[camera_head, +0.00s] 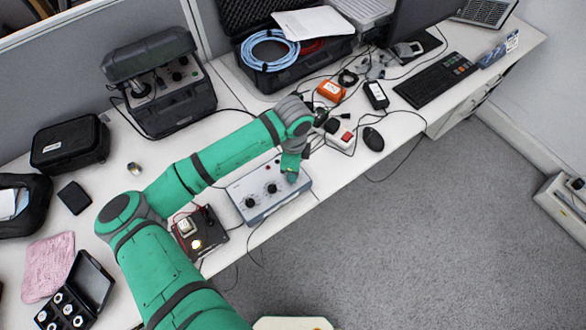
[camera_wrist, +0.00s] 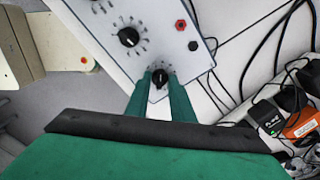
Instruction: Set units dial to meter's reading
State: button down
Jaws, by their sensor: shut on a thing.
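A light grey dial box (camera_head: 262,210) sits near the front edge of the bench; in the wrist view its panel (camera_wrist: 165,20) fills the top. Two black dials, a left one (camera_head: 250,202) and a middle one (camera_head: 271,188), show bare; one bare dial (camera_wrist: 129,37) shows in the wrist view. My gripper (camera_head: 291,175) points down at the box's right end. In the wrist view my gripper (camera_wrist: 161,78) has its green fingers shut on the black end dial (camera_wrist: 160,74). Dial labels are too small to read. A black unit with a white-faced part (camera_head: 187,226), possibly the meter, stands left; its reading is illegible.
A white power strip (camera_head: 341,140), a mouse (camera_head: 373,139) and an orange box (camera_head: 331,91) lie right of my gripper. Cables cross the bench there. Black cases stand along the back and left. Floor lies beyond the bench's front edge (camera_head: 330,171).

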dwell(0.5)
jog(key=c, duration=1.5)
grip_release()
jog(key=shift+c, duration=0.2)
notch_tip(320, 180, up, 11)
jog(key=shift+f, duration=0.1)
